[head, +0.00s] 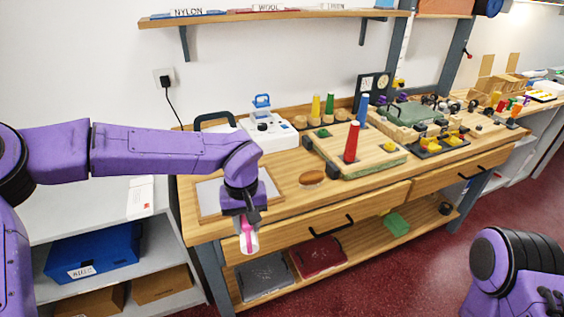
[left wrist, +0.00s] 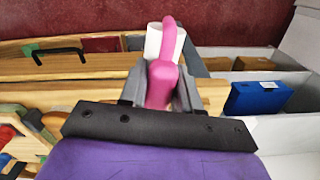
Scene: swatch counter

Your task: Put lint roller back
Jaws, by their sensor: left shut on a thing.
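The lint roller (head: 249,238) has a pink handle and a white roll. My left gripper (head: 246,220) is shut on its pink handle and holds it in front of the counter's front edge, with the white roll hanging down. In the left wrist view the pink handle of the lint roller (left wrist: 162,82) sits between the two grey fingers of the gripper (left wrist: 160,88), and the white roll shows beyond it. My right gripper is out of the head view; only part of my right arm shows at the lower right.
The wooden counter (head: 370,190) has drawers with black handles. A framed white tray (head: 207,197), a brown oval brush (head: 311,177) and a board with a red cone (head: 352,142) lie on it. A shelf unit at left holds a blue bin (head: 93,255). A lower shelf holds dark red and grey trays.

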